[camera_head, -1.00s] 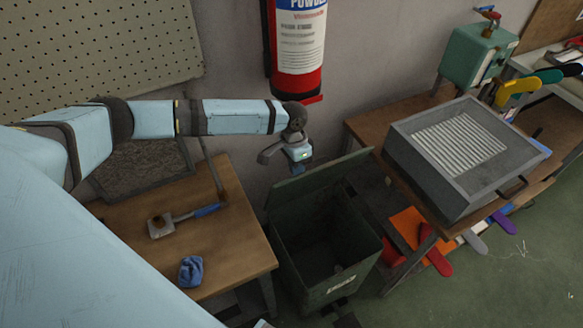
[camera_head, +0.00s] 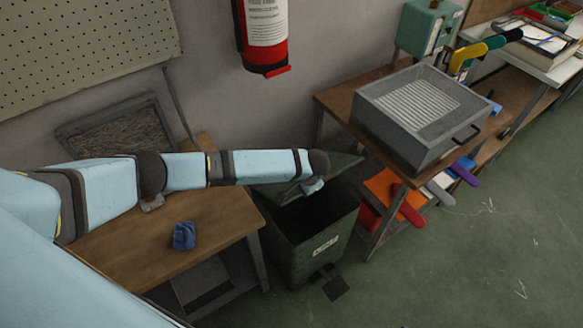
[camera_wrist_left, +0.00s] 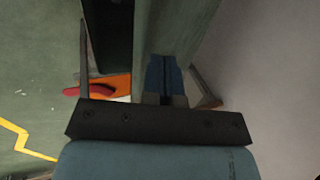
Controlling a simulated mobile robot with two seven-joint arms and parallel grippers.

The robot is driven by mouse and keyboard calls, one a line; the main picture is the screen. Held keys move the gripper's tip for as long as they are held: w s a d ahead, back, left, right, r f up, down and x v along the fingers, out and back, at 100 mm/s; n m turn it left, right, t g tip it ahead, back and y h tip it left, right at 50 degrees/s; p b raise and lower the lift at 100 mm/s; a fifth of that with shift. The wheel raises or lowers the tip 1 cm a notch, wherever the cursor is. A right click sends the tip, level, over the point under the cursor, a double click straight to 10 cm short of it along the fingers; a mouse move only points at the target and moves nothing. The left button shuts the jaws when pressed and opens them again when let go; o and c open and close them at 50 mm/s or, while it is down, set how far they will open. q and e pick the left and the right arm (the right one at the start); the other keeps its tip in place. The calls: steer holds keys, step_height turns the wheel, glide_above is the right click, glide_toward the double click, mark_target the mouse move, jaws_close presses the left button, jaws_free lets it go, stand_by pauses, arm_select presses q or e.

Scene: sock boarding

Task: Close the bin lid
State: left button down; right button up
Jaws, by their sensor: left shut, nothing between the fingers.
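The dark green bin (camera_head: 325,250) stands on the floor between the two benches. Its green lid (camera_head: 342,164) is tilted above the bin's rear edge, and part of the dark opening shows in front of it. My left gripper (camera_head: 313,187) is at the lid, over the bin; my arm hides part of the lid. In the left wrist view its blue fingers (camera_wrist_left: 164,76) are shut and empty, against or very close to a green panel (camera_wrist_left: 175,28) that looks like the lid. Contact is unclear. My right gripper is out of view.
A wooden bench (camera_head: 165,245) with a blue cloth (camera_head: 184,236) stands left of the bin. A bench with a grey box (camera_head: 425,145) stands right. A red fire extinguisher (camera_head: 265,35) hangs above on the wall. The green floor (camera_head: 470,250) at right is clear.

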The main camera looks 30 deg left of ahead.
arm_select(q)
steer(key=s+d+f+t+y+b, duration=0.1)
steer(key=d+f+b, duration=0.1)
steer(key=f, duration=0.5)
steer(key=s+d+f+y+b, duration=0.2)
steer(key=d+f+b, duration=0.1)
steer(key=f+b, duration=0.2)
steer(key=s+d+f+t+y+b, duration=0.1)
steer(key=f+b, duration=0.3)
steer(key=f, duration=0.5)
steer(key=shift+s+d+f+t, duration=0.15)
steer(key=shift+d, duration=0.3)
steer(key=shift+s+d+f+t, duration=0.15)
steer(key=shift+d, duration=0.3)
steer(key=shift+s, duration=0.1)
